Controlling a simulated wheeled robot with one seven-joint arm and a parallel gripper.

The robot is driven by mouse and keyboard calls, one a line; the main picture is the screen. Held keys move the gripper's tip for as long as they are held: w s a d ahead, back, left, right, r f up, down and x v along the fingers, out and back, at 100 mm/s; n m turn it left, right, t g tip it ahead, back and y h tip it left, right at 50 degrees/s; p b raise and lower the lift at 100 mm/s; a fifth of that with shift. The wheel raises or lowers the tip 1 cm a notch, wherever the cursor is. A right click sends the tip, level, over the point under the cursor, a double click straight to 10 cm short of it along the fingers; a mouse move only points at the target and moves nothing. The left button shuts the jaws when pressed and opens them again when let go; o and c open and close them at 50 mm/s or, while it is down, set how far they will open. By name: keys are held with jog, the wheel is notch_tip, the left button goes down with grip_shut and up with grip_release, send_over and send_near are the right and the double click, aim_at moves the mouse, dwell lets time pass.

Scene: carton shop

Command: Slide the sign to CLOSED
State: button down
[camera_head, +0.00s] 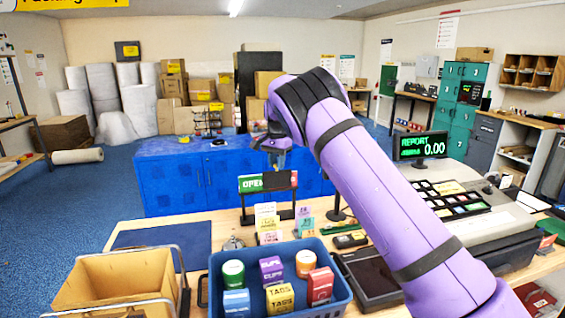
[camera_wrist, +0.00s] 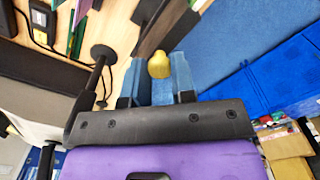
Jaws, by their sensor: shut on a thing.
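The sign (camera_head: 251,184) stands on dark legs at the back of the counter. Its green left part reads OPEN, and a dark sliding panel (camera_head: 281,180) covers its right part. My gripper (camera_head: 275,153) is above the sign. In the wrist view my gripper's blue fingers (camera_wrist: 160,82) are shut on a yellow knob (camera_wrist: 159,64). The dark edge of the sign (camera_wrist: 165,25) lies just beyond the knob. The wording behind the panel is hidden.
A blue bin (camera_head: 340,297) of small labelled goods and a brown carton (camera_head: 115,280) stand in front. Price cards (camera_head: 267,222) are close below the sign. A register with a green display (camera_head: 421,145) is at right. A blue cabinet (camera_head: 180,181) stands behind.

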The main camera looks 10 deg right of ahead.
jog(key=a, duration=0.8)
jog(key=shift+a+r, duration=0.1)
jog(key=shift+a, duration=0.2)
jog(key=c, duration=1)
grip_release()
jog(key=shift+a, duration=0.15)
jog(key=shift+o, duration=0.3)
jog(key=shift+r, duration=0.4)
notch_tip(320, 180, up, 10)
